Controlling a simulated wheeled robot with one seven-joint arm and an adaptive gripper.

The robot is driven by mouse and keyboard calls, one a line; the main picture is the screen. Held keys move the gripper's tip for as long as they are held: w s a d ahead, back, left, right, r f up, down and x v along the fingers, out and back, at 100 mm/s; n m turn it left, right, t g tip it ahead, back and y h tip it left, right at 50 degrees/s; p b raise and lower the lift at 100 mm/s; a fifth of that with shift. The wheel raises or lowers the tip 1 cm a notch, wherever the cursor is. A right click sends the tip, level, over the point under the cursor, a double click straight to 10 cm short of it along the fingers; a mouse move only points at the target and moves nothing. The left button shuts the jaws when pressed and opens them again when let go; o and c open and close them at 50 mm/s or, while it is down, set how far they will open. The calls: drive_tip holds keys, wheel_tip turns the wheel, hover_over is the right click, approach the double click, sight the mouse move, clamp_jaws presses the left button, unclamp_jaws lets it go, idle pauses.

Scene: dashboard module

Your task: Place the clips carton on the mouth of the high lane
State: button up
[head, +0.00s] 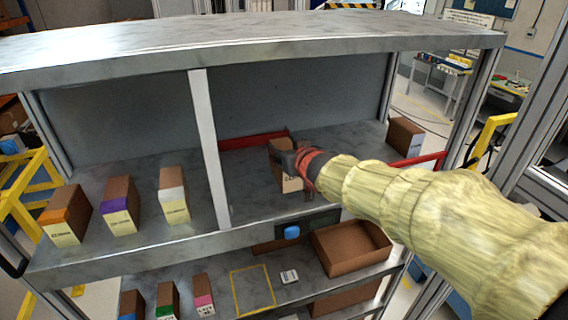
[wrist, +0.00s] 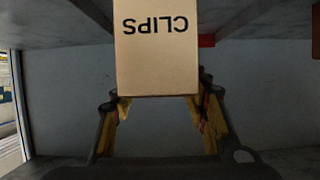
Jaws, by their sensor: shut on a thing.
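The clips carton (head: 291,184) is brown with a pale face, held in the right bay of the upper shelf. In the wrist view its pale face, printed CLIPS (wrist: 156,50), appears upside down. My gripper (head: 302,168) is shut on the carton, with the fingers (wrist: 163,108) on either side of it. I cannot tell whether its base touches the shelf. Red strips lie on the upper shelf (head: 255,181), one behind the carton (head: 243,141) and one at right (head: 420,159). Which part is the high lane's mouth is not clear.
A white post (head: 208,150) stands left of the carton. A brown carton (head: 405,137) stands at right. Below are an open brown box (head: 350,247) and a yellow outline (head: 252,289).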

drive_tip(key=shift+w+a+f, duration=0.2)
drive_tip(key=shift+w, duration=0.05)
drive_tip(key=shift+f+b, duration=0.75)
drive_tip(key=shift+f, duration=0.7)
drive_tip(key=shift+f, duration=0.2)
drive_tip(key=o, duration=1.5)
